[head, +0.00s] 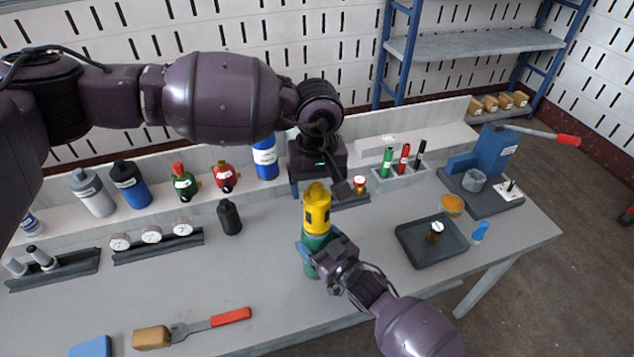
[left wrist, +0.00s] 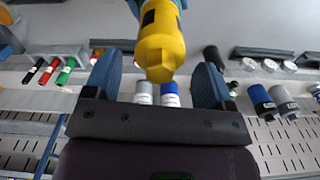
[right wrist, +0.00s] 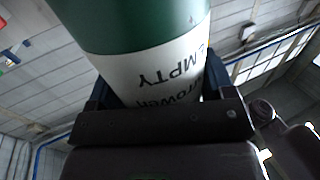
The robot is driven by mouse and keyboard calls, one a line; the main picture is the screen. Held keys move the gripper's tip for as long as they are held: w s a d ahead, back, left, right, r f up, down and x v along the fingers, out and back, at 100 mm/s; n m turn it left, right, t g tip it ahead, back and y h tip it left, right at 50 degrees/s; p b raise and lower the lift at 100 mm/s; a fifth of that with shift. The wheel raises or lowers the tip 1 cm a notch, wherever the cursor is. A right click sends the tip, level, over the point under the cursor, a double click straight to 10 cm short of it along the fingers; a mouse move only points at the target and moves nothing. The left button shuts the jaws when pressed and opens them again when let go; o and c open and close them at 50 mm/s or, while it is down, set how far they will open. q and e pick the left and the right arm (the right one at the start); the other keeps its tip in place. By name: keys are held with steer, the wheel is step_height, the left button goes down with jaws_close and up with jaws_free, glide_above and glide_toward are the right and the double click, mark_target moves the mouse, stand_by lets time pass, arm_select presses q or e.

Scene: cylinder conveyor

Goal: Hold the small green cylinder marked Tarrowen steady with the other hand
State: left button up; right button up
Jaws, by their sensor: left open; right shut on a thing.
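The small green cylinder (head: 314,243) stands upright over the front middle of the bench, with a yellow cap (head: 317,212) on top. The right wrist view shows its white label (right wrist: 150,80), reading upside down "EMPTY" and "Tarrowen", partly hidden by the gripper. My right gripper (head: 318,257) is shut on the cylinder's body from the front right. My left gripper (head: 320,187) is open just behind and above the yellow cap.
A black tray (head: 410,243) lies to the right, and a blue press-like device (head: 490,155) stands beyond it. A dark bottle (head: 229,217) and a gauge rack (head: 160,245) are to the left. A red-handled brush (head: 190,330) lies at the front left. The bench around the cylinder is mostly clear.

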arm_select(q)
steer(key=shift+n, duration=0.3)
steer(key=n, duration=0.5)
steer(key=shift+n, duration=0.4)
steer(key=n, duration=0.5)
steer(key=shift+n, duration=0.4)
steer(key=shift+n, duration=0.3)
steer(key=n, duration=0.5)
steer(key=shift+n, duration=0.3)
